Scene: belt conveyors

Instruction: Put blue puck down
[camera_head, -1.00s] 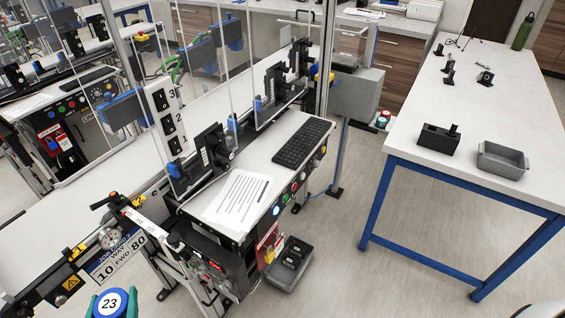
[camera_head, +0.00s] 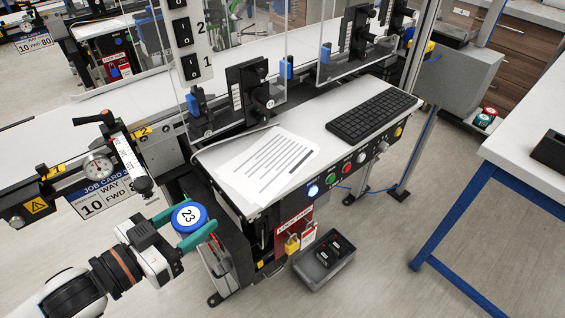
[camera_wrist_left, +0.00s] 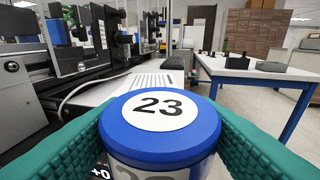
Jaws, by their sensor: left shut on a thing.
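The blue puck (camera_head: 189,217) has a white top marked 23. My left gripper (camera_head: 190,226) has green fingers and is shut on it, holding it in the air in front of the conveyor, left of the control desk. In the left wrist view the puck (camera_wrist_left: 160,140) fills the lower middle, upright between the two green fingers. The control desk (camera_head: 225,158) carries printed sheets (camera_head: 268,165) and a black keyboard (camera_head: 373,115). My right gripper is in neither view.
A gauge and lever assembly (camera_head: 98,167) stands on the conveyor's front rail, close behind my left gripper. Coloured buttons (camera_head: 332,178) line the desk's front. A grey bin (camera_head: 323,260) sits on the floor. A white table with blue legs (camera_head: 460,215) stands at right, with open floor between.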

